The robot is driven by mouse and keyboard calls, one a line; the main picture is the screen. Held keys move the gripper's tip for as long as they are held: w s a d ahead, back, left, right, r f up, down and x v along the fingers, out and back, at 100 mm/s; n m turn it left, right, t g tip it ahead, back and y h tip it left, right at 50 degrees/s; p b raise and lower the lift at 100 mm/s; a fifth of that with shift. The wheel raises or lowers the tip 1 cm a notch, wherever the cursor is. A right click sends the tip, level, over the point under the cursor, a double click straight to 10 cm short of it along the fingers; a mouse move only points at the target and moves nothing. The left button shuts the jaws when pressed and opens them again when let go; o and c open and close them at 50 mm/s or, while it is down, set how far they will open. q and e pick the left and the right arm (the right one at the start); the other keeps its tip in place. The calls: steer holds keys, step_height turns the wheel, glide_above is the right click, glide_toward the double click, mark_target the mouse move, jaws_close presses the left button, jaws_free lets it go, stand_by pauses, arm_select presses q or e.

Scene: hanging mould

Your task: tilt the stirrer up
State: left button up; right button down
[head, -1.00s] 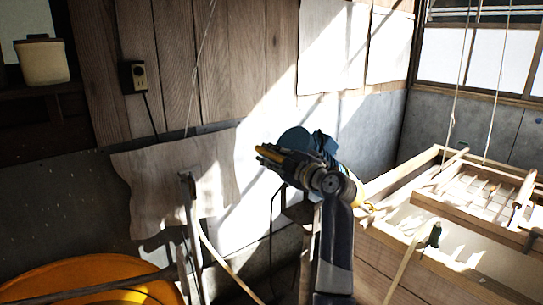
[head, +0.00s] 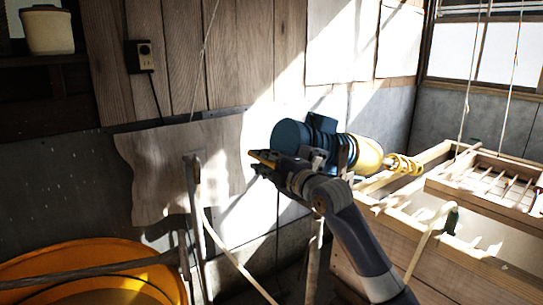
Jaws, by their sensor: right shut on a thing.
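The stirrer, with a blue motor body (head: 292,140), a yellow tapered part (head: 366,154) and a yellow coil at its right end, lies nearly level across the middle of the head view. The coil end is slightly lower than the blue end. My right gripper (head: 258,164) is in front of the blue body and is shut on the stirrer; the exact contact is partly hidden by the fingers and wrist. My left gripper is not in view.
A wooden vat (head: 440,265) with a slatted frame (head: 490,185) stands at the right, with cords hanging above it. An orange tub (head: 60,268) is at the lower left, near an upright post (head: 195,215). A wooden wall is behind.

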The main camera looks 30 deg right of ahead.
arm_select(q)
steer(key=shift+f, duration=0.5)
arm_select(e)
steer(key=shift+a+f+n, duration=0.2)
steer(key=shift+f+n, duration=0.05)
steer(key=shift+f, duration=0.35)
steer(key=shift+a+f+n, duration=0.15)
steer(key=shift+f+n, duration=0.1)
steer(key=shift+f, duration=0.35)
steer(key=c, duration=1.5)
jaws_free()
steer(key=shift+d, duration=0.1)
steer(key=shift+r, duration=0.15)
steer(key=shift+s, duration=0.15)
steer(key=s, duration=0.8)
steer(key=s+d, duration=0.1)
steer(key=s, duration=0.2)
steer(key=shift+s, duration=0.4)
